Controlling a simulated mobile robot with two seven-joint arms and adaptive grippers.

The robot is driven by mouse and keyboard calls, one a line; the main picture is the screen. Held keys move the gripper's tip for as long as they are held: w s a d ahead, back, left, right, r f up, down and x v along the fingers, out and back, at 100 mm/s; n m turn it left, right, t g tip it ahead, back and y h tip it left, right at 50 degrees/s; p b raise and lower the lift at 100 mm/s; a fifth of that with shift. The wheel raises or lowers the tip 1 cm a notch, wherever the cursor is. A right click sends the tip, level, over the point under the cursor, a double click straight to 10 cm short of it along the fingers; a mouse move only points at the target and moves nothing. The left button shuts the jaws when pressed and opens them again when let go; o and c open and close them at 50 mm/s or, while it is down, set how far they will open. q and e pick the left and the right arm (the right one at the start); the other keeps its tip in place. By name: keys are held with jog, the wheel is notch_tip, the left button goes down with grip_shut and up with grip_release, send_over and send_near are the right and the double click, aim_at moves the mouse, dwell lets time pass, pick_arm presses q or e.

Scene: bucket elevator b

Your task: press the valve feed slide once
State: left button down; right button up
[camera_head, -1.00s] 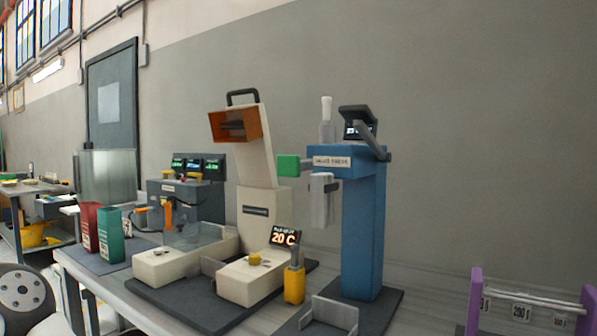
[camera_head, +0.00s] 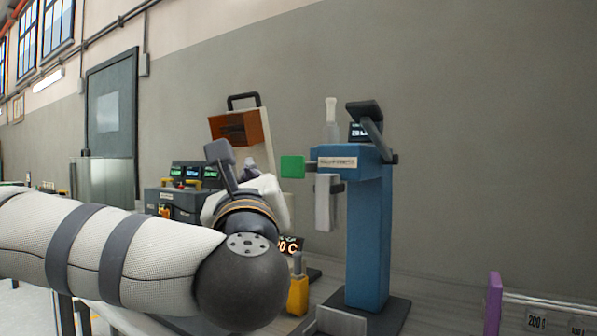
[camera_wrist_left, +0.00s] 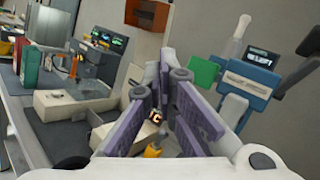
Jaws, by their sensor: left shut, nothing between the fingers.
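The blue machine (camera_head: 368,235) with a label on its front stands on the bench right of centre. A green block (camera_head: 292,167) sticks out of the left side of its head and looks like the end of the feed slide. The block also shows in the left wrist view (camera_wrist_left: 203,73). My left gripper (camera_head: 252,167) is left of the green block and apart from it, partly hidden by my arm. Its purple-grey fingers (camera_wrist_left: 171,80) hold nothing. My right gripper is out of view.
A cream machine with an orange hood (camera_head: 238,127) stands behind my left arm. A yellow-handled tool (camera_head: 298,295) stands on the bench near the blue machine. A purple-ended rack (camera_head: 494,303) is at the lower right.

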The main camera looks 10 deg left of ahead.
pick_arm(q)
jog(key=shift+s+a+r+n+y, duration=0.15)
jog(key=shift+a+r+n+y, duration=0.1)
jog(key=shift+r+n, duration=0.25)
jog(key=shift+s+a+r+n+y, duration=0.15)
jog(key=shift+a+r+n, duration=0.1)
jog(key=shift+r+n, duration=0.2)
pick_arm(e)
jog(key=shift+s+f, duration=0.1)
pick_arm(q)
send_near(281, 164)
jog(key=w+a+r, duration=0.2)
jog(key=a+r, duration=0.1)
jog(key=shift+w+d+r+b, duration=0.1)
jog(key=shift+w+d+b, duration=0.05)
jog(key=shift+w+b, duration=0.55)
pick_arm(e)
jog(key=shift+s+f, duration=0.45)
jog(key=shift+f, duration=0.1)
pick_arm(q)
jog(key=shift+w, duration=0.2)
jog(key=shift+w+d, duration=0.1)
jog(key=shift+w, duration=0.2)
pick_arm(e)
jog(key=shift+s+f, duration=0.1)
